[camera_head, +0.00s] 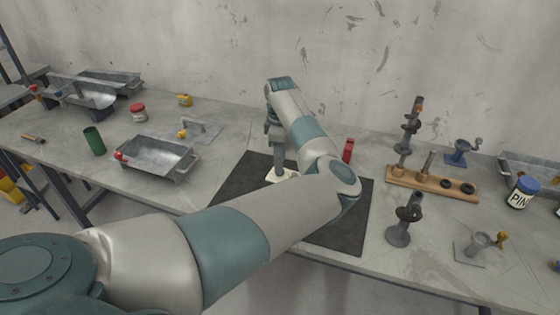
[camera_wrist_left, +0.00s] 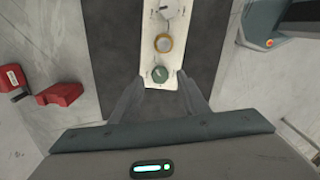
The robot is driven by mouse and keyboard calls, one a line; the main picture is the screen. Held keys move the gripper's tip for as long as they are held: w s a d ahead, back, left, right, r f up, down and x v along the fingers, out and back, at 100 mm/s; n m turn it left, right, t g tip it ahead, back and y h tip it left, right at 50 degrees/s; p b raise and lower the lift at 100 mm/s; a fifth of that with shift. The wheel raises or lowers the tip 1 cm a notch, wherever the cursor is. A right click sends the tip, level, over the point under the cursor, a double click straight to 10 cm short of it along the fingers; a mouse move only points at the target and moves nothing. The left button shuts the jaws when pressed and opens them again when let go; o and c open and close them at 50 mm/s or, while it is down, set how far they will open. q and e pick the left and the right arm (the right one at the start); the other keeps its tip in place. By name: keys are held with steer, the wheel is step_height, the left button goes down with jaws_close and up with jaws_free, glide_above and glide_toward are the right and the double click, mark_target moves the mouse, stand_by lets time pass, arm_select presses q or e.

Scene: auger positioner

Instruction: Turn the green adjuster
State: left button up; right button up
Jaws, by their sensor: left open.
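The green adjuster (camera_wrist_left: 159,74) is a small round knob near the end of a white panel (camera_wrist_left: 151,40) in the left wrist view. A yellow ring-shaped knob (camera_wrist_left: 164,43) and a pale knob (camera_wrist_left: 169,10) sit farther along the panel. My left gripper (camera_wrist_left: 161,84) is open, pointing down, with its fingertips on either side of the green adjuster's end of the panel. Contact with the knob cannot be told. In the head view, the panel (camera_head: 284,175) shows only partly below my left gripper (camera_head: 278,168); my arm hides the rest. My right gripper is not in view.
The panel lies on a dark mat (camera_head: 237,184). A red block (camera_head: 348,150) stands near the mat's right side. A wooden stand (camera_head: 432,183) and an auger-like post (camera_head: 404,219) are farther right. A metal tray (camera_head: 153,157) and green cylinder (camera_head: 94,141) are left.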

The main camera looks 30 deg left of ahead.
arm_select(q)
steer(key=shift+f+p, duration=0.3)
steer(key=shift+f, duration=1)
jaws_close()
